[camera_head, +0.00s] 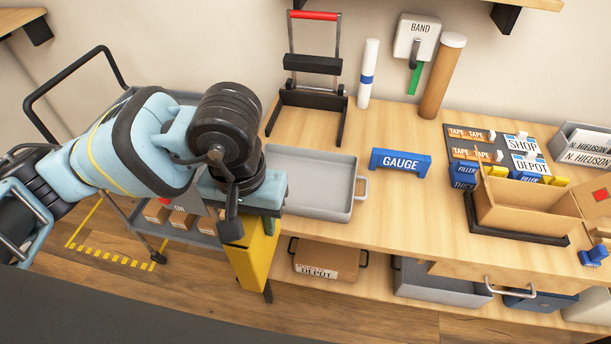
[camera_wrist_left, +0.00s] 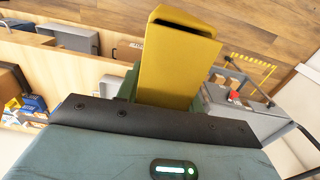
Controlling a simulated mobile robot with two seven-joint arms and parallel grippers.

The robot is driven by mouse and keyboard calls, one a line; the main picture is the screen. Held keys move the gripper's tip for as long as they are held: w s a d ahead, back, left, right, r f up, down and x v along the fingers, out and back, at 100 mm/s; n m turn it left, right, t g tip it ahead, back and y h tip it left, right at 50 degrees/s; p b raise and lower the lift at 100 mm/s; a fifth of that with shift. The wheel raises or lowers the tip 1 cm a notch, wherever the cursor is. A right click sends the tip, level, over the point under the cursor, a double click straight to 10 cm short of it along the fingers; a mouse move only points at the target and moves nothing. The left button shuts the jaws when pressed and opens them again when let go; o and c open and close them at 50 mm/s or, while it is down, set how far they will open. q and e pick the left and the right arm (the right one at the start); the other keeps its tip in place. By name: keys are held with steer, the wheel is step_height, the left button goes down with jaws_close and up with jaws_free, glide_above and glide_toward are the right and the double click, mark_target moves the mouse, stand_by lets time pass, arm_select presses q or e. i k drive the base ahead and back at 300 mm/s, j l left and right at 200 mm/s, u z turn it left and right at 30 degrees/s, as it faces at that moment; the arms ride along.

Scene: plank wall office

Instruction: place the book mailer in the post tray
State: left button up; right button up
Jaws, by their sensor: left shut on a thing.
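The book mailer, a yellow flat packet, hangs down from my left gripper (camera_head: 252,222) in the head view, where its visible part (camera_head: 254,264) is in front of the bench's front edge. My left gripper is shut on its upper end. The mailer also fills the upper middle of the left wrist view (camera_wrist_left: 178,62). A shallow grey tray (camera_head: 318,206) with handles, which looks like the post tray, sits on the bench just right of the gripper. Its visible floor is empty, and my arm hides its left part. My right gripper is not in view.
A blue GAUGE block (camera_head: 400,162) stands right of the tray. Behind it are a hand-truck-like stand (camera_head: 314,70) and a brown tube (camera_head: 442,80). An open carton (camera_head: 520,205) stands at right. A trolley with a black handle (camera_head: 75,75) is at left.

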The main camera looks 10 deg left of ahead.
mark_target(293, 182)
steer(key=i, duration=0.85)
